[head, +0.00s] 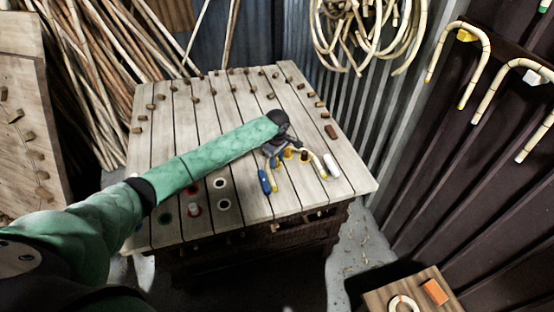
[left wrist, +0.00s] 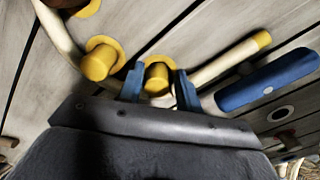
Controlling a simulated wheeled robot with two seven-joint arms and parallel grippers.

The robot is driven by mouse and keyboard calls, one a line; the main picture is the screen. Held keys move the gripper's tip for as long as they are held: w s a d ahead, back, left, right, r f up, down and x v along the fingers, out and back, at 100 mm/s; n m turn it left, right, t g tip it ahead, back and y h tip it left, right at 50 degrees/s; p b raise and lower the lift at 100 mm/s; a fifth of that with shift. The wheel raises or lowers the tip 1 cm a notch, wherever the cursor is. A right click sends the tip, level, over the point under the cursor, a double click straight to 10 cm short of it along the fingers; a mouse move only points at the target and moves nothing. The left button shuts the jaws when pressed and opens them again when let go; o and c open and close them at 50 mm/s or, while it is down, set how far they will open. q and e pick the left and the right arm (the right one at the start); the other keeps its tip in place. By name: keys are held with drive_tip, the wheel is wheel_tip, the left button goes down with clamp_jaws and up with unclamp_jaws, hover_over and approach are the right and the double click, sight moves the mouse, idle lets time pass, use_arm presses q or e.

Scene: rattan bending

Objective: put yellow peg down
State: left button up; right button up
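A yellow peg (left wrist: 157,78) with a wider collar stands on the slatted board between the blue fingers of my left gripper (left wrist: 160,85). The fingers flank it closely; contact is unclear. A second yellow peg (left wrist: 98,62) stands just left of it, against the pale rattan cane (left wrist: 58,30). In the head view my left gripper (head: 272,153) is low over the right part of the bench, and the bent cane (head: 318,164) curves around the yellow pegs (head: 288,154) there. My right gripper is out of view.
A blue tool (left wrist: 268,80) lies beside the cane's yellow-tipped end. A white cylinder (head: 331,165) lies near the bench's right edge. Small wooden blocks (head: 330,131) line the bench (head: 230,110). A stool (head: 410,285) with an orange block (head: 435,291) stands at lower right.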

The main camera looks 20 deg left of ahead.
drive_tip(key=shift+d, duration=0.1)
